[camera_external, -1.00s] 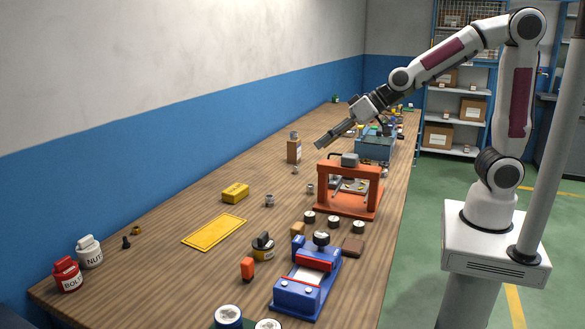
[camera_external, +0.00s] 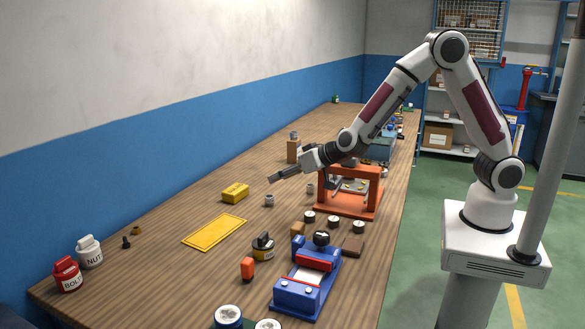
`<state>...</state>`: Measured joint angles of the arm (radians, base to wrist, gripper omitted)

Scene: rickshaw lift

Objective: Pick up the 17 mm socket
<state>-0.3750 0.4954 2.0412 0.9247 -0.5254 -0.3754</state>
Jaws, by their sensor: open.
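Two small silver cylinders that look like sockets stand on the wooden bench. The nearer socket (camera_external: 269,200) is right of the yellow block, and the other socket (camera_external: 310,189) is beside the orange frame. Their size marks are too small to read, so I cannot tell which is 17 mm. My gripper (camera_external: 272,178) is open and empty, reaching left over the bench. In the picture its tips are just above the nearer socket, apart from it.
An orange frame (camera_external: 345,170) stands below my forearm. A yellow block (camera_external: 235,192) and a yellow mat (camera_external: 214,232) lie to the left. A blue vise-like fixture (camera_external: 305,280) and several round gauges stand nearer. Bare bench surrounds the nearer socket.

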